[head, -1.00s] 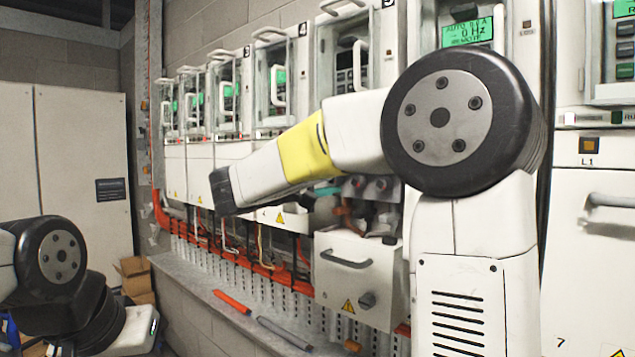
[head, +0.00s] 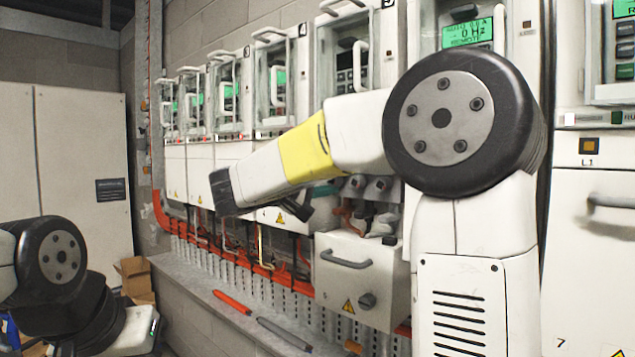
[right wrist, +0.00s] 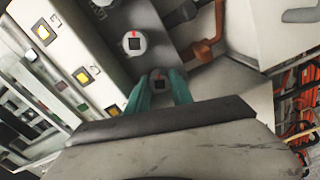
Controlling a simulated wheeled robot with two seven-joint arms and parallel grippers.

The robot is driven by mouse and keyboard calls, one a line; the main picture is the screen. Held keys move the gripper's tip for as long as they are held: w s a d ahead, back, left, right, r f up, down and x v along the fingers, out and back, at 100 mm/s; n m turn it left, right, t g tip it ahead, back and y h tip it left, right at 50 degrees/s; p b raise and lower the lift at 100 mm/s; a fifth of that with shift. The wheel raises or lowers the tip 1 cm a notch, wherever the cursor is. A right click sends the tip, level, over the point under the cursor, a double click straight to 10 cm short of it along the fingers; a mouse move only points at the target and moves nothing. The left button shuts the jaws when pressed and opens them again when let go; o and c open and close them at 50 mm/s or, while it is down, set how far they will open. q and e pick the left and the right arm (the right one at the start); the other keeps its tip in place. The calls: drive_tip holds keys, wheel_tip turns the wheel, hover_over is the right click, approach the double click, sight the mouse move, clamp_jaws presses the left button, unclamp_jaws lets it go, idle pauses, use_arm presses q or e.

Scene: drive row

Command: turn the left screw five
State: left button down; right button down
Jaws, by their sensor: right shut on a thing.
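In the right wrist view, three round screws stand in a slanting row on a dark block. My right gripper (right wrist: 160,79) has its two teal fingers shut around the end one, the left screw (right wrist: 160,86), whose dark socket and small red mark show between them. The middle screw (right wrist: 133,44) is free, with a red mark at its top; the third (right wrist: 101,3) is cut by the frame edge. In the head view, my right gripper (head: 326,191) is largely behind my forearm. The middle screw (head: 354,185) and right screw (head: 379,188) show beside it; the held one is hidden. My left gripper is out of view.
Copper-coloured lugs (right wrist: 205,48) stand close to the screws. Below them is a grey-white drawer box (head: 350,275) with a handle and knob. Orange cables (head: 265,268) run along the wall. A red-handled tool (head: 232,302) and a grey one (head: 284,333) lie on the ledge.

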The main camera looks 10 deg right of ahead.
drive_tip(key=c, duration=1.1)
unclamp_jaws()
